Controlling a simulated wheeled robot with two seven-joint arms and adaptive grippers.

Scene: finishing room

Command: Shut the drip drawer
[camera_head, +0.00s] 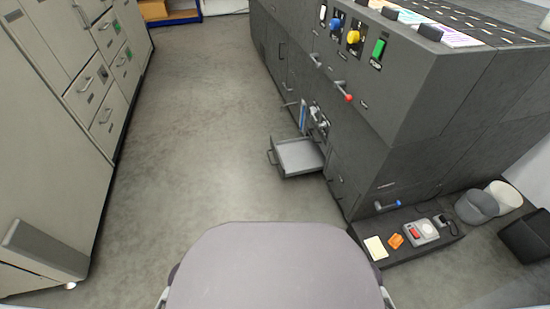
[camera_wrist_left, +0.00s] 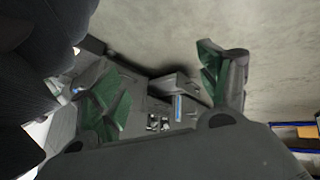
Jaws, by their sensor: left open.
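The drip drawer (camera_head: 299,155) is a shallow grey tray low on the side of the dark grey machine (camera_head: 400,98). It is pulled out over the floor, with a handle (camera_head: 271,157) on its front. In the left wrist view a grey box-like part that looks like the drawer (camera_wrist_left: 174,85) juts from the machine, beyond the fingers. My left gripper (camera_wrist_left: 160,66) shows there with its two green-padded fingers spread and nothing between them. It is apart from the drawer. Neither gripper shows in the head view.
Pale cabinets (camera_head: 60,110) with handles line the left side. The floor (camera_head: 200,130) between is clear. A low dark platform (camera_head: 420,254) with small items juts out at the machine's near end. A red-tipped lever (camera_head: 345,95) sticks out from the machine above the drawer.

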